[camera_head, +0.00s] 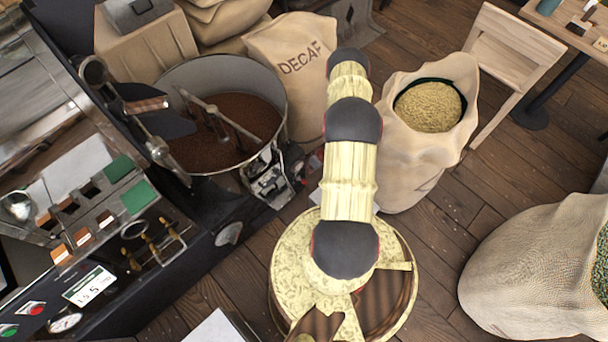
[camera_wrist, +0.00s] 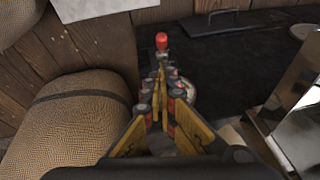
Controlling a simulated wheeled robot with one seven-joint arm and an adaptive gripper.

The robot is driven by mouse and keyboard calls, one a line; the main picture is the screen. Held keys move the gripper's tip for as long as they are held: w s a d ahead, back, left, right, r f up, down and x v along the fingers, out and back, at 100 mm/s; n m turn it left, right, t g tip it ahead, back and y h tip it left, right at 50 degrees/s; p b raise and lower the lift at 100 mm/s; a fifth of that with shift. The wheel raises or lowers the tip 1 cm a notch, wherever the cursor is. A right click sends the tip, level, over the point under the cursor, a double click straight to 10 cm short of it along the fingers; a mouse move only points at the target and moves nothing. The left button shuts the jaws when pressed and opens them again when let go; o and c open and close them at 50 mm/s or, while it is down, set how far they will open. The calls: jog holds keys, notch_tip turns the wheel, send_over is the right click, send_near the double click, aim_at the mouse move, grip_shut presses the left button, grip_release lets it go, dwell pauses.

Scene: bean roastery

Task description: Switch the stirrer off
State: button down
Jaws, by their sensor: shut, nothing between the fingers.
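The stirrer (camera_head: 210,116) is a set of metal arms in the round steel cooling bin (camera_head: 169,91), over dark brown beans. In the wrist view my gripper (camera_wrist: 161,72), with yellow and black fingers, is shut and empty. A small red knob (camera_wrist: 161,41) shows just beyond the fingertips, in line with them; I cannot tell whether they touch it. A pale round part (camera_wrist: 188,91) is partly hidden behind the right finger. In the head view my arm blocks part of the scene, and I cannot make out the gripper clearly.
In the wrist view a burlap sack (camera_wrist: 80,112) is close on the left and shiny metal (camera_wrist: 294,118) on the right. A panel with a red button (camera_head: 37,309) and a green button (camera_head: 9,330) is at lower left. An open sack (camera_head: 402,157) stands right of my arm.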

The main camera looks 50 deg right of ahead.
aim_at(303, 181)
jog(key=shift+f, duration=0.1)
jog(key=b+x, duration=0.3)
jog(key=x, duration=0.6)
jog(key=shift+f, duration=0.4)
jog(key=shift+s+a+f+t+b, duration=0.1)
jog(key=shift+s+f+t+b, duration=0.2)
jog(key=shift+t+b, duration=0.35)
jog(key=shift+t, duration=0.75)
jog(key=s+f+b, duration=0.2)
jog(key=s+b, duration=0.1)
jog(key=b, duration=0.1)
jog(key=shift+a+f, duration=0.15)
jog(key=shift+f, duration=0.25)
jog(key=shift+w, duration=0.15)
jog(key=shift+w+r, duration=0.3)
jog(key=shift+w, duration=0.3)
